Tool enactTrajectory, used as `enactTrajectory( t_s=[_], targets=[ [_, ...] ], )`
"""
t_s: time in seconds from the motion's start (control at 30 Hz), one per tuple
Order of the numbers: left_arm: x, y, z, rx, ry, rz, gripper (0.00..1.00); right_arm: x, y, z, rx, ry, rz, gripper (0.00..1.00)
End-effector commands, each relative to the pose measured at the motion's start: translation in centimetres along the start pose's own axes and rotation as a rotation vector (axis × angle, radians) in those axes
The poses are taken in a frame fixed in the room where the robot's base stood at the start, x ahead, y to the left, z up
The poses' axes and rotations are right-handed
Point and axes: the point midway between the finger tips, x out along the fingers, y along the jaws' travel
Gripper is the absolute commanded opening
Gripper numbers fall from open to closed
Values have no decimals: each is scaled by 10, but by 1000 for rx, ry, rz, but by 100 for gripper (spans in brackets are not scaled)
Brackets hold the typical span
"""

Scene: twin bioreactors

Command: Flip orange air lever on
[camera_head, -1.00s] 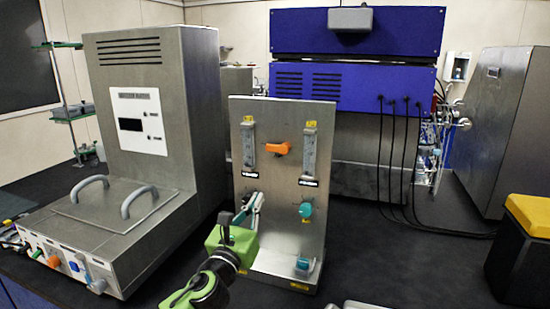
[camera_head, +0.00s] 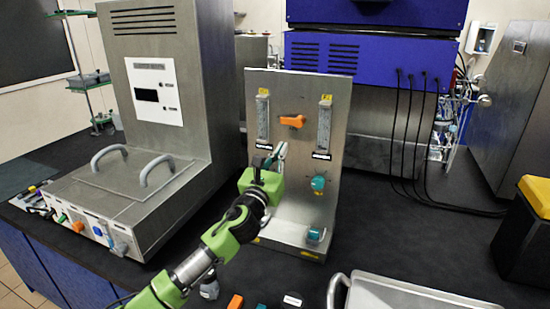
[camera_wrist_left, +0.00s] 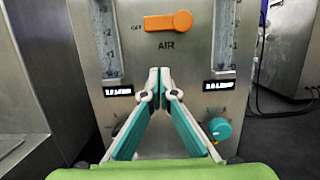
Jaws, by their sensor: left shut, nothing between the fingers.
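The orange air lever (camera_head: 293,121) sits near the top middle of the upright metal panel (camera_head: 337,150), between two flow meters. In the left wrist view the lever (camera_wrist_left: 168,22) lies level above the label AIR, with its rounded knob end to the right and OFF printed at its left. My left gripper (camera_head: 279,150) is in front of the panel, below and left of the lever. In the left wrist view its fingertips (camera_wrist_left: 159,72) are together and empty, below the lever and apart from it in the picture. My right gripper is not in view.
Teal knobs (camera_head: 318,184) sit lower on the panel, one also in the left wrist view (camera_wrist_left: 219,128). A large metal unit with a handled lid (camera_head: 110,190) stands left. A metal tray (camera_head: 400,295) lies front right. Dark bench is clear right of the panel.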

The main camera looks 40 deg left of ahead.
Motion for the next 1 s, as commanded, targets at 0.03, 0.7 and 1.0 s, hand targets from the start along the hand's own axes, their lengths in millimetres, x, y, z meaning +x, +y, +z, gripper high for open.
enactTrajectory(
  t_s=[0.03,0.7,1.0],
  targets=[
    [11,1,3,-1,0,3,0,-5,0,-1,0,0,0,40],
    [27,0,38,1,0,1,0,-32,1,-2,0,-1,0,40],
    [28,5,39,20,0,-4,0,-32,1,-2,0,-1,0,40]
  ],
)
